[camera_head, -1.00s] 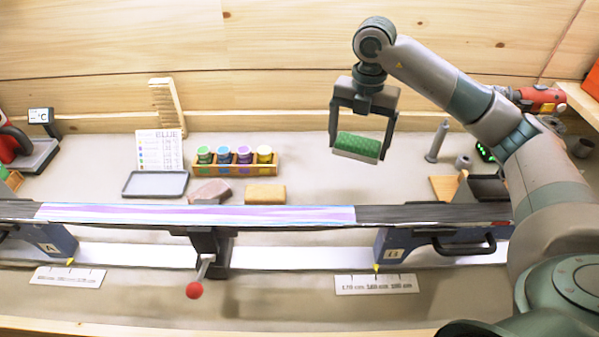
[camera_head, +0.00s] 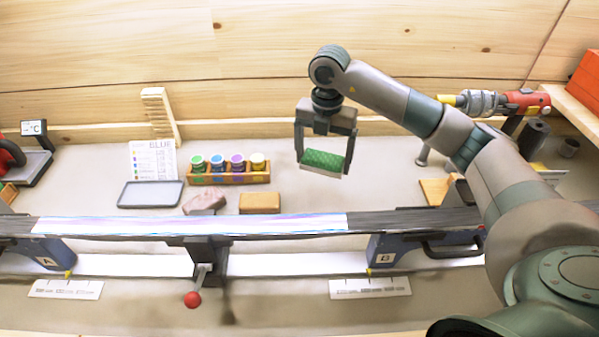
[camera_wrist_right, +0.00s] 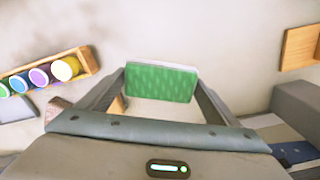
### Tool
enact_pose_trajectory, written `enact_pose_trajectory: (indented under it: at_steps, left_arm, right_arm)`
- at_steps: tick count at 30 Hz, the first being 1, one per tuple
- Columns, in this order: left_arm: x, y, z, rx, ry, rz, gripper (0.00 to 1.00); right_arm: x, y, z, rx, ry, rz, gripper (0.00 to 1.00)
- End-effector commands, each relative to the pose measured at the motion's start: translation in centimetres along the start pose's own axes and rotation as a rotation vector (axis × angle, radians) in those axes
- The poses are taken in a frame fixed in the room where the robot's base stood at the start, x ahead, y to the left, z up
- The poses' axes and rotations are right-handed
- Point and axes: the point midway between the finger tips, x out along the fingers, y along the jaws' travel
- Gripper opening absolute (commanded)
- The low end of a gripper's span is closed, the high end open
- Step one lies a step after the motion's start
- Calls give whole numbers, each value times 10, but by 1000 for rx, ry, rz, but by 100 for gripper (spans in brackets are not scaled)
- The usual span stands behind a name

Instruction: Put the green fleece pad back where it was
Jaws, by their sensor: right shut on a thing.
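The green fleece pad (camera_head: 324,161), a green textured face on a pale block, is held between the two fingers of my right gripper (camera_head: 323,160). The gripper points down and holds the pad above the bench, behind the ski and right of the jar rack. In the right wrist view the pad (camera_wrist_right: 161,82) sits between the fingers, with pale bench surface around it. My left gripper is not in view.
A ski (camera_head: 190,224) lies across clamps at the front. Behind it stand a grey tray (camera_head: 150,194), a tan block (camera_head: 260,203), a pinkish block (camera_head: 205,201) and a wooden rack (camera_head: 229,177) of coloured jars. A wooden board (camera_head: 435,191) lies to the right.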

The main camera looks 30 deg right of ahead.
Motion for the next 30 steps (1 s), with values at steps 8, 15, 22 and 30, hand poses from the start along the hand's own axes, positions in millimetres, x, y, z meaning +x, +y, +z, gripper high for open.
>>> enact_pose_trajectory:
  at_steps: [8, 15, 22, 30]
  left_arm:
    - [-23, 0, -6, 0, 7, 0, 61]
    - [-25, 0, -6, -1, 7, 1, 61]
    - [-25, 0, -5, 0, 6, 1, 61]
    - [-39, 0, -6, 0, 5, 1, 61]
  right_arm:
    - [26, 47, -11, 1, 2, 0, 61]
    - [36, 58, -12, 1, -1, -1, 61]
    - [36, 58, -12, 1, -1, 0, 61]
    - [54, 57, -13, 1, 1, -2, 61]
